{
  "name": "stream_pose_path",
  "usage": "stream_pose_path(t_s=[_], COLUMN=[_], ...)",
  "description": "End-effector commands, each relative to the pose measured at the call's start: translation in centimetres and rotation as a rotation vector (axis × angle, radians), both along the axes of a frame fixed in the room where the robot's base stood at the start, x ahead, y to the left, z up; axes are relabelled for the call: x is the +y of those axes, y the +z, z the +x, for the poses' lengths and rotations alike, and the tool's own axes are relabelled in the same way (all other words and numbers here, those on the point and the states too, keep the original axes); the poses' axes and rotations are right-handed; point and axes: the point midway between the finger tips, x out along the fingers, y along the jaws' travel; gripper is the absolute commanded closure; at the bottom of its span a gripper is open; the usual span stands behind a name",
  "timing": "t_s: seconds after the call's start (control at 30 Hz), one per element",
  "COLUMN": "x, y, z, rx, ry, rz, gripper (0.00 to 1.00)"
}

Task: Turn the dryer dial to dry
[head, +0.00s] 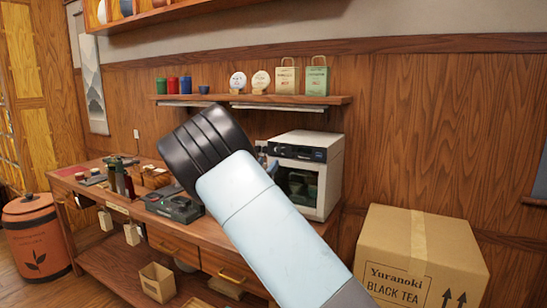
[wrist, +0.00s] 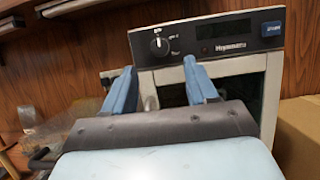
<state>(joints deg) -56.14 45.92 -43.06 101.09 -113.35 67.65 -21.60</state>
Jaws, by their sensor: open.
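The dryer is a white box with a dark control panel and a dark window; in the head view its top (head: 308,139) shows on the bench behind my arm. In the wrist view the black dial (wrist: 159,46) sits at the left of the panel (wrist: 225,35), with a white mark near its top and small, unreadable labels to its right. My gripper (wrist: 159,66) is open and empty, its two blue fingers apart, pointing at the panel. The dial appears between and just beyond the fingertips; I see no contact. In the head view my arm hides most of the gripper.
A cardboard box (head: 420,255) stands right of the dryer. A shelf (head: 325,100) with bags, tins and round tea cakes runs above it. The bench left of the dryer holds a dark device (head: 175,206) and small items. The panel carries a blue button (wrist: 271,29).

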Motion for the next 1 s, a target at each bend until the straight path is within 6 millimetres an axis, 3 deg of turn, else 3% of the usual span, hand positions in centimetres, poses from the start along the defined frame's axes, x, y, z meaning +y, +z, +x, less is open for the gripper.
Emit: stream_pose_path(t_s=[0.2, 0.4, 0.8, 1.0], x=[-1.9, -2.8, -3.0, -3.0], y=[1.3, 2.1, 2.3, 2.3], z=[2.8, 4.3, 4.7, 4.7], rx=[-0.001, -0.001, 0.000, 0.000], ry=[-0.003, -0.001, -0.001, -0.001], rz=[0.000, -0.001, 0.000, 0.000], gripper=[0.43, 0.43, 0.43, 0.62])
